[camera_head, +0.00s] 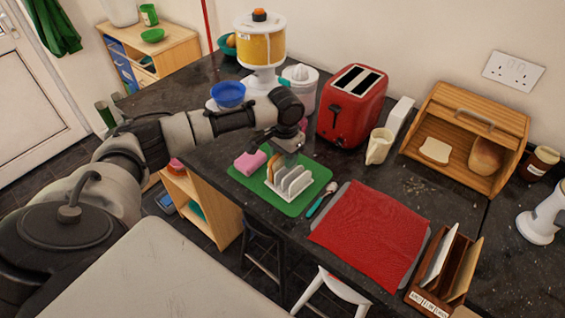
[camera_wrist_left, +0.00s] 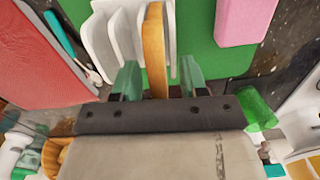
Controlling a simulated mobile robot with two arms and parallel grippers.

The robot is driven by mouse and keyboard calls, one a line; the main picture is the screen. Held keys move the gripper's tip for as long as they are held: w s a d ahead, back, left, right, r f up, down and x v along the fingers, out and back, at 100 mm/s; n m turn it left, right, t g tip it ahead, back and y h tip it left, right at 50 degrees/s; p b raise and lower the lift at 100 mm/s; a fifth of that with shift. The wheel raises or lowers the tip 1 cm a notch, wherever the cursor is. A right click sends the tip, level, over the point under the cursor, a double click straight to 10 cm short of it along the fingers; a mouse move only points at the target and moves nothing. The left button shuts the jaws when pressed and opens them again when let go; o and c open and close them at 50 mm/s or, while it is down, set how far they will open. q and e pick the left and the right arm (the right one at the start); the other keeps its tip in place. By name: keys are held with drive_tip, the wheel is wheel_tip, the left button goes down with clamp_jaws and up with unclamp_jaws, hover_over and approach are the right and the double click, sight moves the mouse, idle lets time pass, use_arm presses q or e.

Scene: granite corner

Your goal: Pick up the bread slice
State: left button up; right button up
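A brown-edged bread slice (camera_head: 273,166) stands upright in the leftmost part of the white toast rack (camera_head: 294,182), on a green mat (camera_head: 296,207). My left gripper (camera_head: 285,150) is just above the rack and hides part of the slice. In the left wrist view the slice (camera_wrist_left: 155,45) shows edge-on between the two greenish fingers of my left gripper (camera_wrist_left: 158,78), with a gap on each side. The gripper is open and empty. Another bread slice (camera_head: 435,150) lies in the wooden bread bin (camera_head: 448,165). My right gripper is not in view.
A pink block (camera_head: 249,162) lies beside the rack, and a teal-handled utensil (camera_head: 320,200) to its right. A red toaster (camera_head: 352,105) and a cream jug (camera_head: 379,146) stand behind. A red cloth (camera_head: 370,232) covers the front right. A blue bowl (camera_head: 228,94) stands behind my left arm.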

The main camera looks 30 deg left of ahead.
use_arm(q)
clamp_jaws()
drive_tip(key=shift+r, duration=0.15)
